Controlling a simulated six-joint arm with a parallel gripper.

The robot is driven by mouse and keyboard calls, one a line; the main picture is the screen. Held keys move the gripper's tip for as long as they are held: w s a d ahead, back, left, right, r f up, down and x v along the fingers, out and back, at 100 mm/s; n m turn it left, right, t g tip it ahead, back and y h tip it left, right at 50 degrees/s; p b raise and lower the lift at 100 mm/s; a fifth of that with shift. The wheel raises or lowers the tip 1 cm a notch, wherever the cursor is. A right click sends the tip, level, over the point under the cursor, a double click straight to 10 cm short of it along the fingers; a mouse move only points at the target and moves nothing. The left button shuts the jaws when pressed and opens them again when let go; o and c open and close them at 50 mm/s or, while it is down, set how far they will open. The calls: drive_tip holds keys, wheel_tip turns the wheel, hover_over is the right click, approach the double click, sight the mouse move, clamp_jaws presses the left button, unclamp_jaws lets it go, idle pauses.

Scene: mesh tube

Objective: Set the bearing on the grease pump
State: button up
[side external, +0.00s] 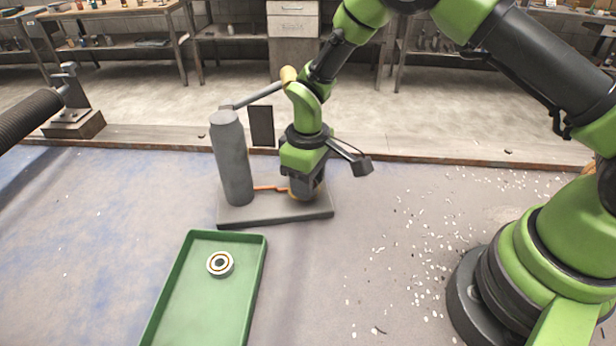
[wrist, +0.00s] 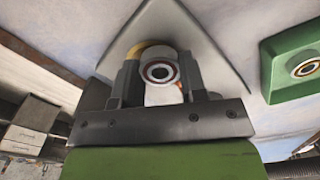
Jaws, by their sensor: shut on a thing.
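The grease pump (side external: 231,160) has a grey cylinder on a flat base, with a lever at the top. The base also shows in the wrist view (wrist: 222,62). My gripper (side external: 304,188) points down at the right part of the base, low beside the cylinder. In the wrist view my gripper (wrist: 160,80) is shut on a bearing (wrist: 160,72), a pale ring with a dark centre. A brass-coloured round part (wrist: 148,49) shows partly behind it. The held bearing is hidden in the side view. I cannot tell whether it touches the pump.
A green tray (side external: 175,270) lies in front of the pump with a second bearing (side external: 220,264) in it. Both show at the right of the wrist view. Pale chips (side external: 420,240) litter the table at right. A grey vise-like fixture (side external: 73,105) stands at back left.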

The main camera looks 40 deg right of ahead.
drive_tip(key=shift+f, duration=0.55)
idle(0.4)
drive_tip(key=o, duration=1.1)
wheel_tip(320, 180, up, 17)
drive_tip(key=s+d+m+t, duration=0.1)
drive_tip(key=s+m, duration=0.1)
drive_tip(key=s+d+r+m+t+y, duration=0.1)
drive_tip(key=s+d+r+m+t, duration=0.1)
drive_tip(key=s+r, duration=0.4)
drive_tip(key=s+d+r+m+t+y, duration=0.1)
drive_tip(key=s+r+m+t, duration=0.3)
drive_tip(key=s, duration=0.9)
drive_tip(key=shift+d+r+m, duration=0.3)
drive_tip(key=shift+d+r, duration=0.3)
drive_tip(key=shift+r, duration=0.35)
